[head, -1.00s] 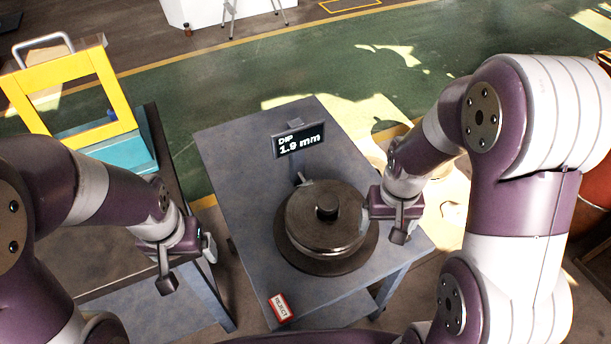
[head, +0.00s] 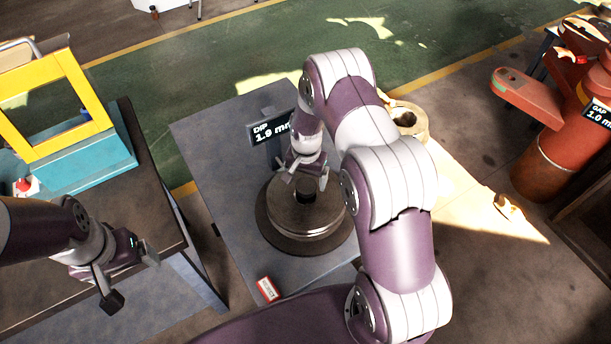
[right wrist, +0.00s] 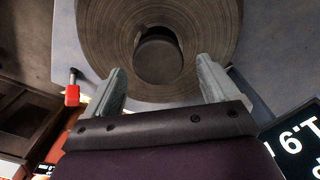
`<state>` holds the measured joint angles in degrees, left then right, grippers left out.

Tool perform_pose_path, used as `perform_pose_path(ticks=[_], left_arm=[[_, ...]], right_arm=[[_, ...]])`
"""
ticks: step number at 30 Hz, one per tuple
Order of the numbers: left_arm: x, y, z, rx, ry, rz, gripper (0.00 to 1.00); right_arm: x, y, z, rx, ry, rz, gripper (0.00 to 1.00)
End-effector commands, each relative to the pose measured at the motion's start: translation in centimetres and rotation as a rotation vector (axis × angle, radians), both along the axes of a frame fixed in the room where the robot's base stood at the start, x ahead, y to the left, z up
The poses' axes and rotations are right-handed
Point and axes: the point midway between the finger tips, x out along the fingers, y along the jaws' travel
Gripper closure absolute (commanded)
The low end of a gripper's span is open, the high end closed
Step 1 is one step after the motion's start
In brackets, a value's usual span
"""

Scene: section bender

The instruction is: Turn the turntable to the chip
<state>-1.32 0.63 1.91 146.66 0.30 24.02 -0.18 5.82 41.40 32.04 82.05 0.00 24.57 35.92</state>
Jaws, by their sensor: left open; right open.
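The turntable (head: 283,228) is a round grey metal disc on a wider dark base, with a dark knob (head: 306,195) at its centre. The turntable (right wrist: 105,30) also shows from above in the right wrist view, with the knob (right wrist: 158,58) near the middle. My right gripper (head: 307,180) is open over the turntable; its fingers point towards the knob, one to each side in the picture. I cannot tell how far above it they are. My left gripper (head: 131,276) is open and empty by the left table. I cannot make out a chip on the disc.
A display (head: 270,130) reading DIP 1.9 mm stands behind the turntable on the blue-grey table (head: 215,135). A red-and-white REJECT tag (head: 267,289) lies at the front. A yellow-framed teal machine (head: 75,160) stands left, a red machine (head: 550,150) right.

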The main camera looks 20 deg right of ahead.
Motion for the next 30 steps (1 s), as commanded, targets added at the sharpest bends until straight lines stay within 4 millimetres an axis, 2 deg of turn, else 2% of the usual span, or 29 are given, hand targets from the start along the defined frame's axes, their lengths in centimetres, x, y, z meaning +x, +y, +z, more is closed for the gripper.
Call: perform_pose_path(ticks=[5,12,13,14,15,20,25,30], left_arm=[[0.0,0.0,0.4,0.000,0.000,0.000,0.12],[0.0,0.0,0.4,0.000,0.000,0.000,0.12],[0.0,0.0,0.4,0.000,0.000,0.000,0.12],[0.0,0.0,0.4,0.000,0.000,0.000,0.12],[0.0,0.0,0.4,0.000,0.000,0.000,0.12],[0.0,0.0,0.4,0.000,0.000,0.000,0.12],[0.0,0.0,-0.5,0.000,0.000,0.000,0.12],[0.0,0.0,-0.3,0.000,0.000,0.000,0.12]], right_arm=[[0.0,0.0,-1.3,-0.001,-0.001,0.001,0.12],[0.0,0.0,-1.6,0.000,-0.001,0.001,0.12],[0.0,0.0,-1.5,0.000,-0.001,0.001,0.16],[0.0,0.0,-1.5,0.000,-0.001,0.001,0.25],[0.0,0.0,-1.5,0.000,-0.001,0.001,0.38],[0.0,0.0,-1.5,0.000,-0.001,0.001,0.90],[0.0,0.0,-1.7,0.000,-0.003,-0.087,0.93],[0.0,0.0,-1.5,0.000,-0.001,-0.105,0.93]])
